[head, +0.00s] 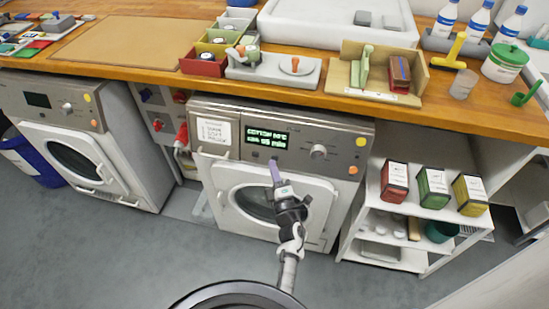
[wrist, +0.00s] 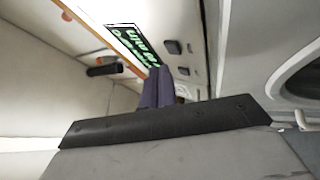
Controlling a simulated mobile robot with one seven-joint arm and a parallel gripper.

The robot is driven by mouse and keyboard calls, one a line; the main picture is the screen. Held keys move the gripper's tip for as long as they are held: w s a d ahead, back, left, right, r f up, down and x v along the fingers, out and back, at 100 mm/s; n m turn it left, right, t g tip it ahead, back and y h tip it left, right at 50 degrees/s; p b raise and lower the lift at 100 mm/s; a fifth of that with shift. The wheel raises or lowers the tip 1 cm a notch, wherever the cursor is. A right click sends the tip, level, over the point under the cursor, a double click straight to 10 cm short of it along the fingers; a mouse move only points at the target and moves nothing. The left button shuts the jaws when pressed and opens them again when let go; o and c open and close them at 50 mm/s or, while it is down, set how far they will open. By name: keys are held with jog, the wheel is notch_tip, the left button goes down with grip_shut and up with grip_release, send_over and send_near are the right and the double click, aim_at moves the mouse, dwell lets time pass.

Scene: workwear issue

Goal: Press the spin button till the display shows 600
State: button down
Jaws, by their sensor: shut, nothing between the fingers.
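The washing machine in the middle (head: 265,190) has a lit green display (head: 266,137) on its grey panel. The first line seems to start with COTTON and the second to end in "min"; I cannot make out a 600. In the wrist view the display (wrist: 130,40) is steeply tilted. Small dark buttons (wrist: 172,47) sit beside it; I cannot tell which is spin. My gripper (head: 273,163) is shut and empty, its purple fingertips just below the display in the head view. The fingers (wrist: 158,72) overlap the panel in the wrist view; contact cannot be told.
A round knob (head: 318,152) and an orange round spot (head: 353,170) are on the panel's right. A wooden counter (head: 300,100) with trays overhangs above. A second washer (head: 75,140) stands left; a white shelf (head: 400,208) with boxes stands right. Floor in front is clear.

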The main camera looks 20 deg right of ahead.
jog(key=s+a, duration=0.1)
jog(key=s+a+r, duration=0.1)
jog(key=s, duration=0.1)
jog(key=shift+s+a+r+p, duration=0.2)
jog(key=shift+p, duration=0.15)
jog(key=shift+f+b, duration=0.1)
jog(key=shift+b, duration=0.25)
dwell(3.1)
